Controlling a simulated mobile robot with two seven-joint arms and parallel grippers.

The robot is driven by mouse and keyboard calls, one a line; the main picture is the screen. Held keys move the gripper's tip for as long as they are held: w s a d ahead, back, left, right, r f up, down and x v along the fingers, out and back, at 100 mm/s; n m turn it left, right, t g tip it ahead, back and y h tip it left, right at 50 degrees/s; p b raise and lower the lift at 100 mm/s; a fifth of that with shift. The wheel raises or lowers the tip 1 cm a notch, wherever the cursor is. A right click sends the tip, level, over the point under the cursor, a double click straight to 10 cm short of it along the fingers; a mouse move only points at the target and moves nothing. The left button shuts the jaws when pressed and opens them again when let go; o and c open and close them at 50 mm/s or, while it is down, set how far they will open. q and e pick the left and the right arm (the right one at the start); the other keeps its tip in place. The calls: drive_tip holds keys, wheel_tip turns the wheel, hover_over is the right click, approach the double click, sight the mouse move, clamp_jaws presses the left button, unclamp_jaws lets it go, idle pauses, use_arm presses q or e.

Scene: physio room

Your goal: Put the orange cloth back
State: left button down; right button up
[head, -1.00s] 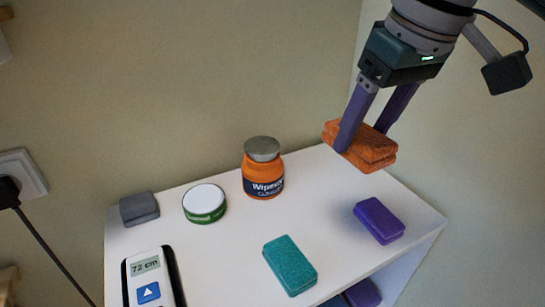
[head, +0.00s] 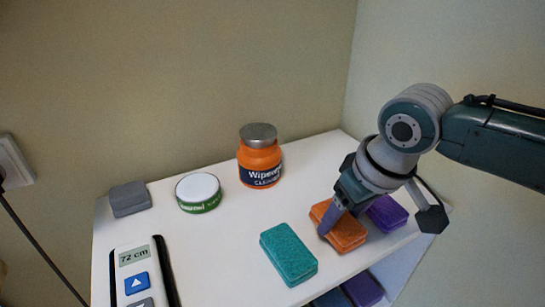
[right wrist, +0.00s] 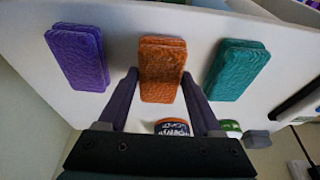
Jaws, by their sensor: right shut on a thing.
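The orange cloth (head: 345,232) is a folded block between the teal cloth (head: 288,254) and the purple cloth (head: 386,213) on the white shelf top. My right gripper (head: 336,217) is shut on it from above. In the right wrist view the orange cloth (right wrist: 162,70) shows between the two fingers, with the purple cloth (right wrist: 78,58) to its left and the teal cloth (right wrist: 237,70) to its right, gaps on both sides. The cloth is at or very near the surface; I cannot tell whether it touches. My left gripper is not in view.
An orange wipes jar (head: 260,160), a green-and-white round tin (head: 199,193) and a grey block (head: 129,199) stand along the back of the white shelf top (head: 226,232). A handset reading 72 cm (head: 137,277) is at front left. More folded cloths (head: 362,289) lie on a lower level.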

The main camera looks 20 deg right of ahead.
drive_tip(key=shift+f, duration=0.25)
drive_tip(key=shift+f, duration=0.2)
drive_tip(key=o, duration=1.2)
